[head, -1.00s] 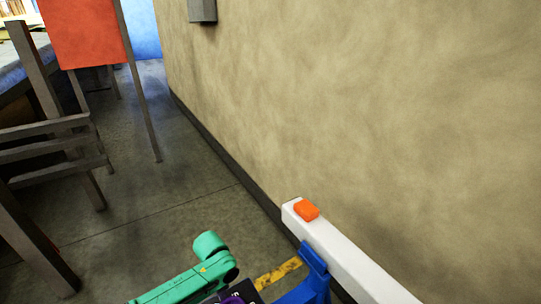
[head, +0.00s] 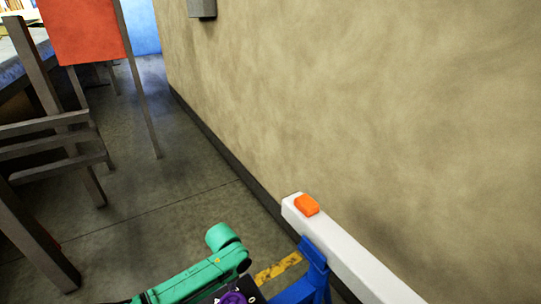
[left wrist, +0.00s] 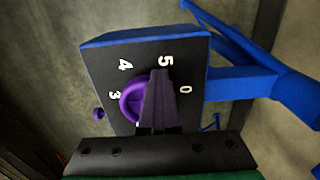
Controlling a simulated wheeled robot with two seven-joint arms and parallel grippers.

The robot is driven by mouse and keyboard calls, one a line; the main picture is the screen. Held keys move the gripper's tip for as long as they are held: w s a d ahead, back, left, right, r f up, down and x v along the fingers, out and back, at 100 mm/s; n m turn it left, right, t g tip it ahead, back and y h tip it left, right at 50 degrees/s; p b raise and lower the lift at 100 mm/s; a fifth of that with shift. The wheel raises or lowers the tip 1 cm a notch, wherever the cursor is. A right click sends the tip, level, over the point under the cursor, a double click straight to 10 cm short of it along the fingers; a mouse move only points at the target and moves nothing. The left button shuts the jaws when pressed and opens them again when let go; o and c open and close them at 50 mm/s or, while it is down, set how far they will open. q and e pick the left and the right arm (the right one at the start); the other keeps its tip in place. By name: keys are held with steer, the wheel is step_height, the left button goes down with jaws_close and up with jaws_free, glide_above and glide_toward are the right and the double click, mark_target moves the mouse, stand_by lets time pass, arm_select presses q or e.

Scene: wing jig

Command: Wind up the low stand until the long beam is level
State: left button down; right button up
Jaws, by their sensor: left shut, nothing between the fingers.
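Whether the beam is level I cannot tell. In the left wrist view a black dial plate (left wrist: 105,75) with a blue edge carries numbers 0, 3, 4 and 5 and a round purple knob (left wrist: 132,103). My left gripper (left wrist: 160,105) is shut, its fingers in front of the knob and covering part of it; contact is unclear. My right gripper is out of view.
A tan wall (head: 370,100) stands close behind the beam. A grey frame (head: 60,140) and a red panel (head: 85,30) are at the left. A yellow floor mark (head: 278,268) lies beside the stand. The middle floor is clear.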

arm_select(q)
steer(key=shift+d+f, duration=0.15)
stand_by(0.3)
steer(key=shift+w+b, duration=0.2)
steer(key=shift+b, duration=0.1)
step_height(320, 180, up, 6)
steer(key=p, duration=0.6)
steer(key=shift+r, duration=0.2)
steer(key=shift+w, duration=0.1)
